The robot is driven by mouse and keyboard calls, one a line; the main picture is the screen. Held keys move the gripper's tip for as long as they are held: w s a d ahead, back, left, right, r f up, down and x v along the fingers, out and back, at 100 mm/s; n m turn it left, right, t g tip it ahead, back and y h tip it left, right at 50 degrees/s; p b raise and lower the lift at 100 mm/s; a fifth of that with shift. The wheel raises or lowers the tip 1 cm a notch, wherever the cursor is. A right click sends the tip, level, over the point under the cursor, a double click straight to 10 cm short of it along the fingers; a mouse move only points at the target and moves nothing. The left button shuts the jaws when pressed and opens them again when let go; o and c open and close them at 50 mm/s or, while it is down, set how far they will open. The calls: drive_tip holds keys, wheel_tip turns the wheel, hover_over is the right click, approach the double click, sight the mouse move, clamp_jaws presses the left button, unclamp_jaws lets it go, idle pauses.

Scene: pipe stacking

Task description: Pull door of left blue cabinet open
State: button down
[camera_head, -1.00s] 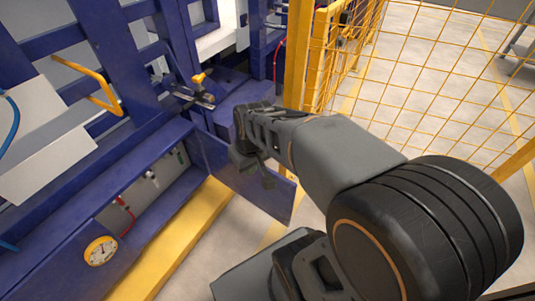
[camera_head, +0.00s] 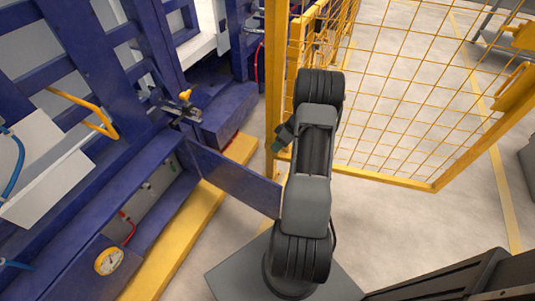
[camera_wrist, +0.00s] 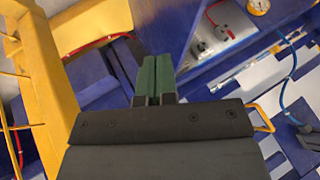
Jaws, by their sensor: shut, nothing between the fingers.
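The blue cabinet's door (camera_head: 236,181) stands swung out wide from the cabinet front in the head view. The low blue cabinet (camera_head: 75,272) is open, and its inside shows small fittings and a red hose. My gripper (camera_head: 276,147) is above and to the right of the door's outer end, apart from it. In the wrist view, my gripper's green fingers (camera_wrist: 156,70) are together with nothing between them. The blue door (camera_wrist: 163,25) shows just beyond them, with the open cabinet inside (camera_wrist: 215,35) to its right.
A yellow mesh fence (camera_head: 420,90) and its post stand close behind and right of my arm. A yellow floor beam (camera_head: 185,236) runs along the cabinet. A gauge (camera_head: 109,261) sits on the cabinet front. Floor (camera_head: 400,225) to the right is clear.

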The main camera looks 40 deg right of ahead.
drive_tip(key=a+f+b, duration=0.2)
drive_tip(key=a+f, duration=0.5)
drive_tip(key=a, duration=0.2)
drive_tip(key=shift+f, duration=0.1)
idle(0.3)
